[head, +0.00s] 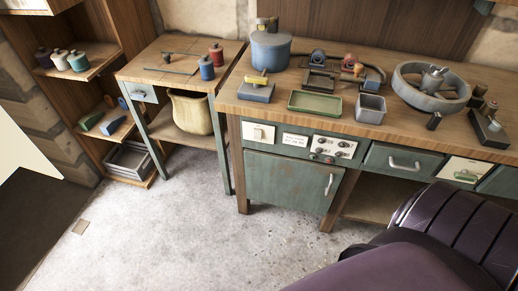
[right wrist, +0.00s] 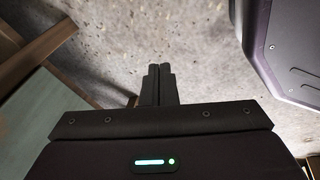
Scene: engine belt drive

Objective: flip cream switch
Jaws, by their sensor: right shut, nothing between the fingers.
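A cream switch plate (head: 259,134) with a small lever is on the green front of the workbench, at its left end, in the head view. Its lever position is too small to tell. My right gripper (right wrist: 157,72) shows in the right wrist view, its two dark fingers together with nothing between them, above the grey floor. The switch is not seen in that view. The head view shows my dark right arm at the lower right, but not the gripper. My left gripper is in neither view.
Beside the switch are a label and a panel of knobs (head: 333,147). A cabinet door (head: 292,183) is below. A second cream plate (head: 464,170) with a green part is farther right. The workbench top (head: 330,115) holds several parts. The floor (head: 190,235) in front is clear.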

